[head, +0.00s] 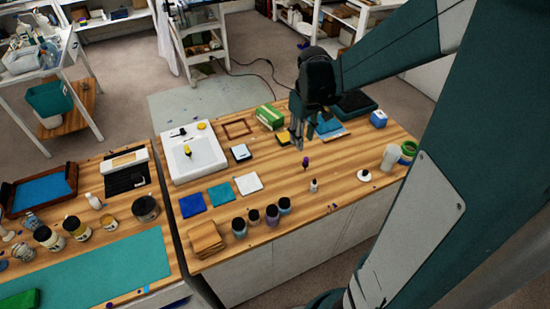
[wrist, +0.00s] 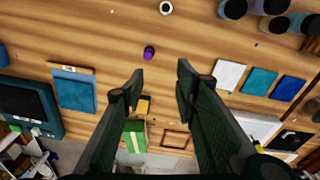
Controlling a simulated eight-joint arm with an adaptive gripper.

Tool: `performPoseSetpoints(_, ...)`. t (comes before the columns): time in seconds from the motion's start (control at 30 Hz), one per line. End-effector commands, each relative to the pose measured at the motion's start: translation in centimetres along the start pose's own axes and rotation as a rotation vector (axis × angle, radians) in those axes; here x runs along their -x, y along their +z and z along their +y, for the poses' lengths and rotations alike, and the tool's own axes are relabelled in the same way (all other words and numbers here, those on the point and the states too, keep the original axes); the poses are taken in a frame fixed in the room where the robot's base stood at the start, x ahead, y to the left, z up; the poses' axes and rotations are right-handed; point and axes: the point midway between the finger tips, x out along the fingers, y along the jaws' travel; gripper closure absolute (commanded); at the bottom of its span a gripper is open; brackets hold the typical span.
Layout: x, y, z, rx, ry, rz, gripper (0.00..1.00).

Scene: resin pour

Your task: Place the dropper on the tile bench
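A small purple-topped item (head: 306,162), which looks like the dropper, stands on the wooden bench (head: 330,205) with the coloured tiles. In the wrist view the purple top (wrist: 149,52) shows just beyond the fingertips, between their lines. My gripper (head: 297,145) points down above the bench, a little to the left of and behind the purple item. In the wrist view my gripper (wrist: 160,72) is open, with nothing between its fingers. Blue (head: 192,205), teal (head: 220,194) and white (head: 248,184) tiles lie on the bench to the left.
A small bottle (head: 314,185) stands in front of the purple item. Dark-lidded jars (head: 255,217) stand at the front edge. Bare wood surrounds the purple item.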

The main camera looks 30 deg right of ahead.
Motion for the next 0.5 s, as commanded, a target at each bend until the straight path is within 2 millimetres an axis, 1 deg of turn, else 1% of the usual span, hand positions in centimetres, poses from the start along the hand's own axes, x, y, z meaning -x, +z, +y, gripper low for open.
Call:
performPoseSetpoints(0.03, 0.8, 0.2, -0.8, -0.002, 0.005, 0.011, 0.71)
performPoseSetpoints(0.2, 3.0, 0.6, -2.9, -0.017, 0.025, 0.058, 0.71)
performPoseSetpoints(0.5, 6.3, 1.8, -6.6, -0.045, 0.051, 0.140, 0.71)
